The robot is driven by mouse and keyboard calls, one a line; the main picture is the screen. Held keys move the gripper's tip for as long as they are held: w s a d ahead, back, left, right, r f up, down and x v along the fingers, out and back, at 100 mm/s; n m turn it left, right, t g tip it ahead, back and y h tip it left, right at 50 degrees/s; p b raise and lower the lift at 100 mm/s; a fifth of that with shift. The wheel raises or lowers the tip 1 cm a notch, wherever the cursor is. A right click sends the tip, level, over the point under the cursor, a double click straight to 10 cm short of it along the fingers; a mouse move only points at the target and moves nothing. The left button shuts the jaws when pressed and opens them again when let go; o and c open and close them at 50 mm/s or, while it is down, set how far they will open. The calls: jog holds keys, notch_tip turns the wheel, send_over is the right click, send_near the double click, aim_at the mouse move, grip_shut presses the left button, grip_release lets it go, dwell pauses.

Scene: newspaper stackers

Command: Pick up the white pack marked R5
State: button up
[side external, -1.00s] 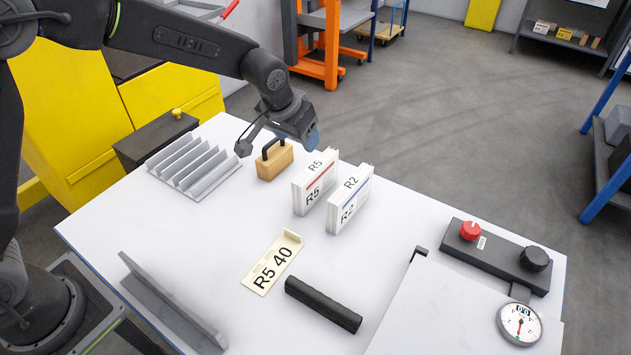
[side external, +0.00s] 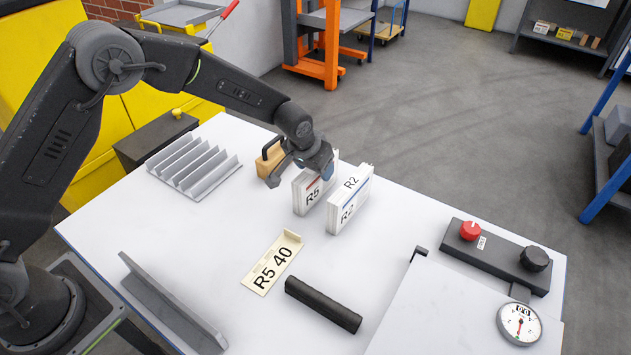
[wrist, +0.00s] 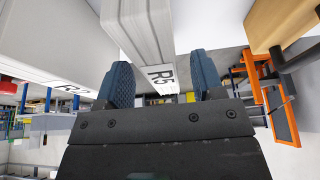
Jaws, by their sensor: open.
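The white pack marked R5 (side external: 311,198), with a red stripe, stands upright on the white table. Its top is partly hidden by my gripper (side external: 313,168) in the side view. My gripper is open, tilted down at the pack's upper part. In the wrist view the R5 pack (wrist: 145,32) shows between and beyond the two blue fingertips (wrist: 163,78), one on each side of its marked face. I cannot tell whether either finger touches it. The white pack marked R2 (side external: 348,202), with a blue stripe, stands close on the right and shows at left in the wrist view (wrist: 55,45).
A wooden block with a dark handle (side external: 266,163) stands close on the left. A grey slotted rack (side external: 193,167) lies farther left. A control box (side external: 495,257) is at right.

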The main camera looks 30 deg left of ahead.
jog(key=shift+x, duration=1.45)
jog(key=shift+f, duration=0.15)
jog(key=shift+c, duration=0.3)
grip_shut()
